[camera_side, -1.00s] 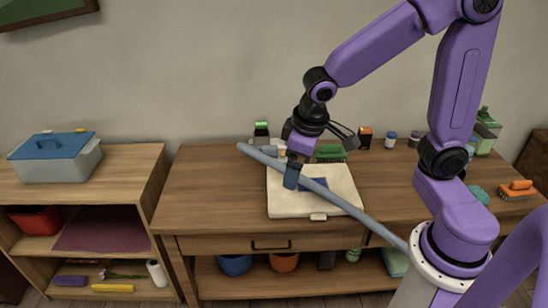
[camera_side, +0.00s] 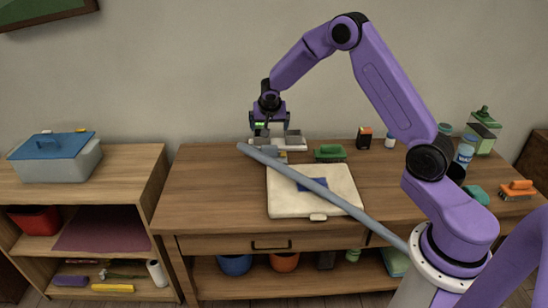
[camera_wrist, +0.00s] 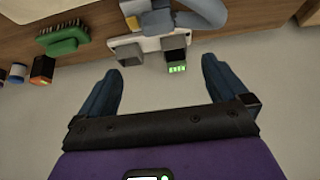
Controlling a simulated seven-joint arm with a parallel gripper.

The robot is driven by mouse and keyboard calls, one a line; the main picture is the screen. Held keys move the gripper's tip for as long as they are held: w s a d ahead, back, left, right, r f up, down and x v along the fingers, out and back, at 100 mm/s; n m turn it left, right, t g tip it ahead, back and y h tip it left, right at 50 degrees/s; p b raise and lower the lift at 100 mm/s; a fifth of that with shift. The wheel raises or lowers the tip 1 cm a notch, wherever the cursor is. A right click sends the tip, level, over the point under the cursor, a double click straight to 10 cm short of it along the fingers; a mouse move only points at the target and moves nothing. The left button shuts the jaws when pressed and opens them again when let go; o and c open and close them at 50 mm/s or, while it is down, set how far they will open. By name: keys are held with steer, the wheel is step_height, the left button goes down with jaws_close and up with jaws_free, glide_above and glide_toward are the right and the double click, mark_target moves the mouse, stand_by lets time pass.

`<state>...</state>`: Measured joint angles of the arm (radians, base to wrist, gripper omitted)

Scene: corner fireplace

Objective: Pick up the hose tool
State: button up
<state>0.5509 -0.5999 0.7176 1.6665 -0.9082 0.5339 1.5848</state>
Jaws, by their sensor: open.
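A long grey-blue tube (camera_side: 340,204), which looks like the hose tool, lies diagonally across the desk in the side view. Its far-left end is near the desk's back, and it runs down to the front right, over a white board with a blue patch. In the wrist view a curved grey-blue part (camera_wrist: 205,12) shows at the top. My gripper (camera_side: 268,128) is above the back of the desk, behind the tube's far end. Its blue fingers (camera_wrist: 161,88) are spread apart with nothing between them. The fingertips are partly hidden in the side view.
A small white-and-grey holder (camera_side: 291,143) stands under my gripper, with a dark block with green lights (camera_wrist: 176,62). A green brush (camera_side: 330,152) lies right of it. The white board (camera_side: 285,207) is mid-desk. Bottles (camera_side: 484,132) stand at the back right. The desk's left is clear.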

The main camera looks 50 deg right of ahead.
glide_above(269, 147)
steer(key=s+a, duration=0.2)
step_height(269, 147, down, 9)
steer(key=shift+x, duration=2.75)
steer(key=shift+s+a+f, duration=0.1)
steer(key=shift+s+f, duration=0.05)
steer(key=shift+s, duration=0.05)
steer(key=c, duration=1.7)
steer(key=shift+o, duration=0.2)
